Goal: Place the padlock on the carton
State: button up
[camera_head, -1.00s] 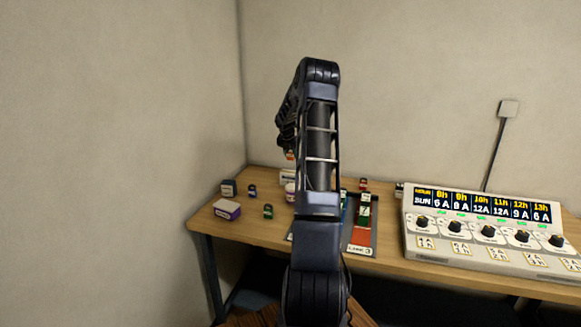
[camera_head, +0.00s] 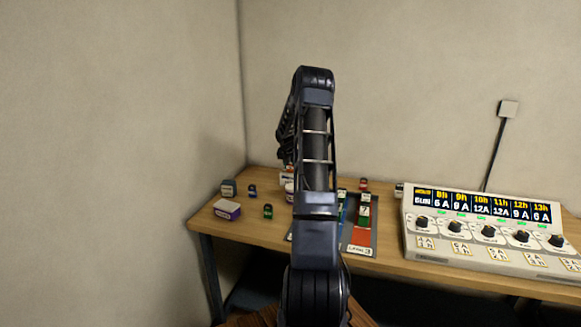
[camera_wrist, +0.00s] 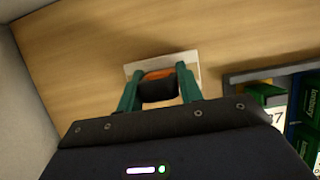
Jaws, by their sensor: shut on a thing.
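The padlock, a dark block with an orange top (camera_wrist: 158,88), is between the green fingers of my gripper (camera_wrist: 158,82) in the wrist view. The gripper is shut on it. A pale, flat-topped carton (camera_wrist: 187,60) lies behind and below the padlock in the wrist view, on the wooden table. The padlock overlaps the carton's near part in that view; I cannot tell whether they touch. In the head view my arm hides most of the gripper and much of the area around the carton.
A purple-and-white box (camera_head: 227,210), a grey block (camera_head: 228,188) and small blue (camera_head: 252,191) and green (camera_head: 268,212) items stand at the table's left. A dark lane tray (camera_head: 361,250) lies right of my arm. A large charger panel (camera_head: 478,227) fills the right.

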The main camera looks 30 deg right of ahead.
jog(key=o, duration=1)
jog(key=shift+o, duration=0.2)
jog(key=v, duration=1.1)
jog(key=s+a+r+m, duration=0.6)
jog(key=s+a+r, duration=0.3)
jog(key=s+a, duration=0.2)
jog(key=s+a+r+m, duration=0.7)
jog(key=s+a+r, duration=0.2)
jog(key=s+a, duration=0.15)
jog(key=s+a+f+m+y, duration=0.1)
jog(key=s+a+m, duration=0.2)
jog(key=s, duration=0.7)
jog(key=s+a+f+m+t+y, duration=0.1)
jog(key=s+a+m, duration=0.3)
jog(key=s, duration=0.6)
jog(key=s+a+f+m+y, duration=0.1)
jog(key=s+a+m, duration=0.3)
jog(key=s+m, duration=0.3)
jog(key=shift+s+f, duration=0.2)
jog(key=shift+s, duration=1.55)
